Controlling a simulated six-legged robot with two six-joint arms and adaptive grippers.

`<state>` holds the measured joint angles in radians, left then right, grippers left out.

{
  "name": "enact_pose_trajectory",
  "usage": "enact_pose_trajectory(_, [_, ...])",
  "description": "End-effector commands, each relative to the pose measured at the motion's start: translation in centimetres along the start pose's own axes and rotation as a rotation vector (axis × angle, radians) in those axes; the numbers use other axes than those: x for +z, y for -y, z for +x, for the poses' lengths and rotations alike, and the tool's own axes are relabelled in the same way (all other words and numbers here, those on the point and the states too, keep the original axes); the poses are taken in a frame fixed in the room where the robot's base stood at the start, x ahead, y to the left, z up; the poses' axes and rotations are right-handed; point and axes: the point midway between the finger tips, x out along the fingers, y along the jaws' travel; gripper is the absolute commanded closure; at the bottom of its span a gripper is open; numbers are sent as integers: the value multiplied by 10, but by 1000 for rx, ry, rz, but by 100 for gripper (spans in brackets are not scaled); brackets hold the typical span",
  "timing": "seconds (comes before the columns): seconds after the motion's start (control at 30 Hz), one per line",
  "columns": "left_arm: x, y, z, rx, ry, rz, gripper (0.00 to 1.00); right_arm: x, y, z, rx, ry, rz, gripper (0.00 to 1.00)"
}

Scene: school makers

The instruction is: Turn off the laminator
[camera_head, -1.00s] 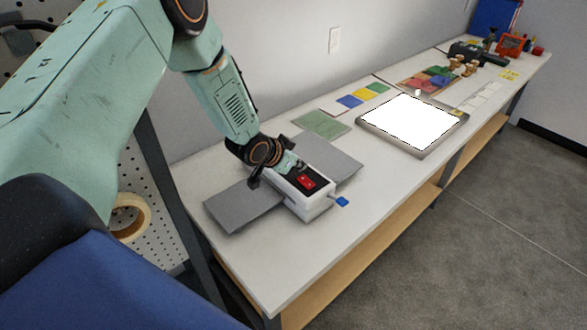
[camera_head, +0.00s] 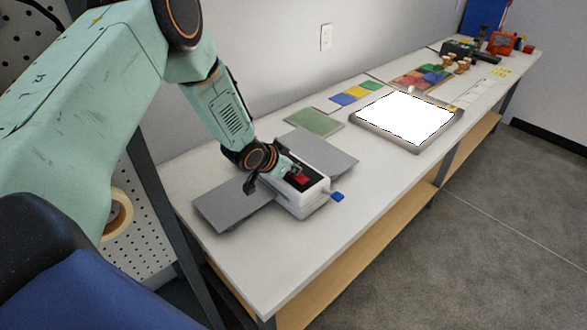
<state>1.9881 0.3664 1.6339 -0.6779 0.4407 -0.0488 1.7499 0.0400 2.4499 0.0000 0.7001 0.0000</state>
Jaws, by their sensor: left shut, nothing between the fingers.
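The laminator (camera_head: 306,207) is a white box with a dark top panel, standing on the near part of the white bench. A red switch (camera_head: 300,181) sits on its top. Grey flat trays stick out on both sides, the left one (camera_head: 232,206) and the right one (camera_head: 325,151). A blue tab (camera_head: 338,197) sticks out at its front right. My left gripper (camera_head: 291,173) is shut and empty, with its fingertips over the top panel at the switch. I cannot tell whether they touch it. The gripper partly hides the panel. My right gripper does not show.
A bright white light panel (camera_head: 437,107) in a grey frame lies farther along the bench (camera_head: 370,190). A green mat (camera_head: 314,122) and coloured squares (camera_head: 358,91) lie by the wall. More small items stand at the far end. The bench front is clear.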

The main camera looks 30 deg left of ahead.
Motion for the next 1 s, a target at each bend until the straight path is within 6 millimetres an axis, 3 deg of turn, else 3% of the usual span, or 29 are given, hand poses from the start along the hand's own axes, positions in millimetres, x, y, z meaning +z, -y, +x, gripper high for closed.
enact_pose_trajectory(0.23, [8,1,8,0,1,0,100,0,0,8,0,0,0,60])
enact_pose_trajectory(1.0, [4,-16,1,4,8,0,100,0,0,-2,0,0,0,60])
